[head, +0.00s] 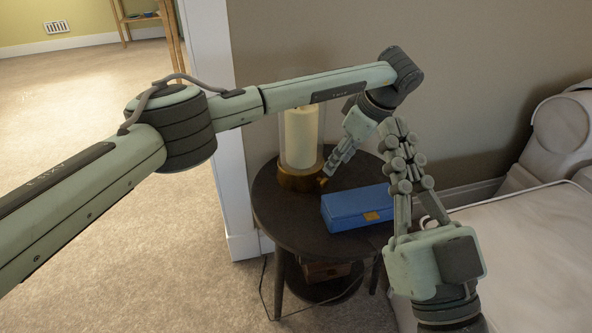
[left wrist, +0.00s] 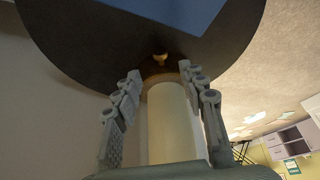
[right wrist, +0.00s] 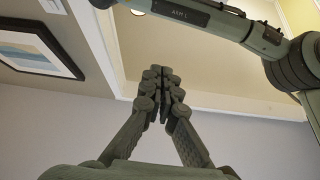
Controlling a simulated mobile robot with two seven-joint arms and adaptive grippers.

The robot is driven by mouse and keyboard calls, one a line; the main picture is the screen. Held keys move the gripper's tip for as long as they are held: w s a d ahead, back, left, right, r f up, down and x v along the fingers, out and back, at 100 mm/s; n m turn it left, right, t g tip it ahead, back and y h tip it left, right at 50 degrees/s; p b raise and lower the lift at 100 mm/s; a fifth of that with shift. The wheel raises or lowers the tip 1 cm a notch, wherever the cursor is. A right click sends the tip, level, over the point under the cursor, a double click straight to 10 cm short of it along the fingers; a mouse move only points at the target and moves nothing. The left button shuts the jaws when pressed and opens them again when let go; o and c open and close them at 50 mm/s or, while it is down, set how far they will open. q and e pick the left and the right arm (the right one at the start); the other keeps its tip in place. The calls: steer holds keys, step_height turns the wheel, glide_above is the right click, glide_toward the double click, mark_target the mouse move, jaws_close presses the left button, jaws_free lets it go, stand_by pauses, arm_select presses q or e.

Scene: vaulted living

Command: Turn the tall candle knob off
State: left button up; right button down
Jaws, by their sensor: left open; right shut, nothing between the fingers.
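The tall candle (head: 300,137) is a cream cylinder inside a clear glass sleeve, upright on a round wooden base (head: 298,180) on a dark round table (head: 290,215). Its small brass knob (head: 323,181) sits on the base's front right side; the left wrist view shows the knob (left wrist: 160,58) just beyond my fingertips. My left gripper (head: 333,167) is open, beside the candle and just above the knob, with no clear contact seen. In the left wrist view the fingers (left wrist: 161,74) stand apart, framing the candle (left wrist: 172,120). My right gripper (head: 400,130) is shut and empty, pointing up (right wrist: 161,72).
A blue box (head: 357,207) lies on the table right of the candle base. A white sofa (head: 530,250) stands at the right. A wall is close behind the table, with a white post (head: 215,110) to its left. Carpet at the left is clear.

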mark_target(327, 181)
arm_select(q)
steer(key=b+x, duration=0.1)
steer(key=x, duration=0.5)
steer(key=shift+s+d+f, duration=0.1)
steer(key=shift+f, duration=0.1)
steer(key=shift+a+f, duration=0.25)
steer(key=shift+f, duration=0.4)
arm_select(e)
steer(key=shift+s+d+r+t+y, duration=0.3)
steer(key=shift+s+r+t, duration=0.35)
steer(key=shift+t, duration=0.15)
arm_select(q)
steer(key=shift+c, duration=0.6)
jaws_close()
arm_select(e)
steer(key=shift+w, duration=0.1)
